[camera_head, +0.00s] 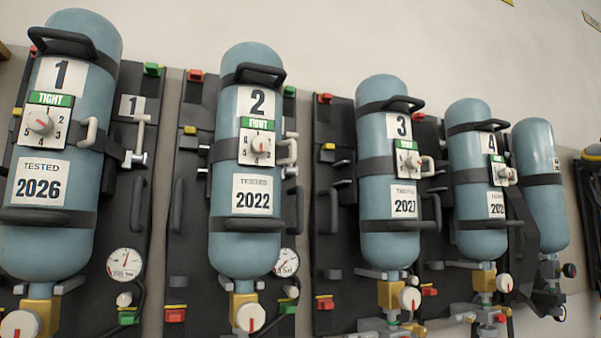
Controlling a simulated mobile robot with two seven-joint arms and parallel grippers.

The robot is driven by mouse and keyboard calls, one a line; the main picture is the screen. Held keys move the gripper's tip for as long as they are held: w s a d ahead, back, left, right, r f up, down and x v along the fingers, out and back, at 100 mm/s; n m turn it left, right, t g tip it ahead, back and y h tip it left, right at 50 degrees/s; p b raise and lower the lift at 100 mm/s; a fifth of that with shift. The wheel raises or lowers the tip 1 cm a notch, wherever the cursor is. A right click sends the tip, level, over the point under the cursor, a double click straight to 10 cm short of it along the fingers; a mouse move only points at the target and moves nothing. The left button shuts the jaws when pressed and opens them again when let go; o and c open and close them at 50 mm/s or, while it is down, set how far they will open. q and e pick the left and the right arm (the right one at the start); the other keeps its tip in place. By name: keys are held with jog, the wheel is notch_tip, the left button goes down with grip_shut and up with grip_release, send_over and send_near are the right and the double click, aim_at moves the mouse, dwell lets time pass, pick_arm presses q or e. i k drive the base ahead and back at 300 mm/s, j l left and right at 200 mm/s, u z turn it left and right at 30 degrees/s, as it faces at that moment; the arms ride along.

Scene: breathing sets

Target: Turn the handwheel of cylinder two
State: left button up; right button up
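Cylinder two (234,202) is a light blue cylinder with a "2" label, left of the middle, strapped upright on a dark backplate. It carries a green "TIGHT" plate with a small dial (257,146) and a "TESTED 2022" label (252,194). Its handwheel (250,318), a white round knob with a red mark, sits on the brass valve below the cylinder, close to the bottom edge of the picture. The parts below it are cut off. Neither of my grippers shows in the head view.
Cylinder one (90,150) is to the left, with its own white handwheel (20,325). Cylinders three (385,235) and four (468,210) and another cylinder (545,215) are to the right. A round gauge (287,262) is beside cylinder two's valve. Black carrying handles stick out from the cylinders.

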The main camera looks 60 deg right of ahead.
aim_at(250, 317)
jog(key=z, duration=1.55)
